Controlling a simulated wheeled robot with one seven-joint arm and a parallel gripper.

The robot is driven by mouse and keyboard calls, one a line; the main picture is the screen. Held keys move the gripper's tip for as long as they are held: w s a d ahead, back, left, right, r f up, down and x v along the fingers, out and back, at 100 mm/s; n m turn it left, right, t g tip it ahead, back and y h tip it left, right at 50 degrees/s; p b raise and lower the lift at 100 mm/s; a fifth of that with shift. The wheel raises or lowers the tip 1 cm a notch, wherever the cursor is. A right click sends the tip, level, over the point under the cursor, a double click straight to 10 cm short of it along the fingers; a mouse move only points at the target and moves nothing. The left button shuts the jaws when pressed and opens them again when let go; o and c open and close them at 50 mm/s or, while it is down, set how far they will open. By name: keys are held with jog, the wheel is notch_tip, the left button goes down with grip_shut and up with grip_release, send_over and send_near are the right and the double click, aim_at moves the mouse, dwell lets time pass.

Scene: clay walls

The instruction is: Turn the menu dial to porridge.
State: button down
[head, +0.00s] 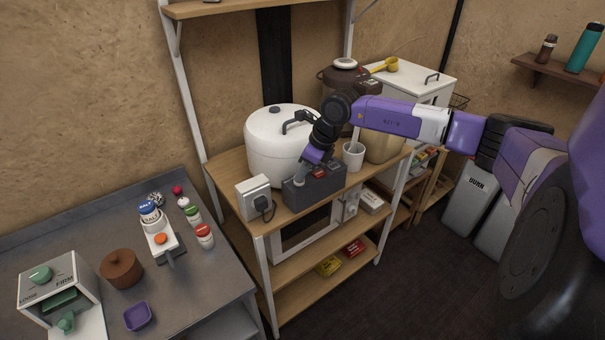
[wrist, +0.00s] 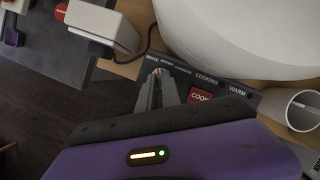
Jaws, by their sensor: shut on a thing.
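The white cooker (head: 282,145) stands on the wooden shelf, with its dark grey control box (head: 318,192) in front. The box's top panel (wrist: 222,84) carries small labels, with COOKING and WARM lamps and a red COOK button (wrist: 202,95). My gripper (head: 300,177) reaches down to the left part of this panel. In the wrist view its fingers (wrist: 157,90) are shut on the menu dial near the panel's left end. The fingers hide most of the dial, and its pointer cannot be made out.
A white socket box (head: 254,197) with a plugged cord stands left of the control box. A white cup (head: 353,155) stands to the right. The cooker's round body is close behind my gripper. A grey counter (head: 90,232) with jars is at left.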

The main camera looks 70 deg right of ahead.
jog(key=m+b, duration=0.1)
jog(key=m+h+b, duration=0.1)
jog(key=m, duration=0.1)
jog(key=shift+w+a+f+m+b, duration=0.1)
jog(key=shift+a+f+m+b, duration=0.05)
jog(key=shift+m+b, duration=0.15)
jog(key=m+h+b, duration=0.1)
jog(key=m+b, duration=0.1)
jog(key=b, duration=0.1)
jog(key=m+h+b, duration=0.1)
jog(key=m+b, duration=0.1)
jog(key=shift+w+a+f+m+g+b, duration=0.1)
jog(key=shift+w+a+m+g+b, duration=0.1)
jog(key=shift+m+g+b, duration=0.15)
jog(key=m+g+b, duration=0.1)
jog(key=m+b, duration=0.2)
jog(key=b, duration=0.2)
jog(key=shift+a+h, duration=0.1)
jog(key=shift+h, duration=0.3)
jog(key=m+b, duration=0.1)
jog(key=m+g+b, duration=0.1)
jog(key=b, duration=0.1)
jog(key=m+b, duration=0.1)
jog(key=m, duration=0.1)
jog(key=shift+w+r+g+h, duration=0.15)
jog(key=shift+r+g+h, duration=0.1)
jog(key=shift+r+h, duration=0.05)
jog(key=shift+b, duration=0.3)
jog(key=shift+r, duration=0.1)
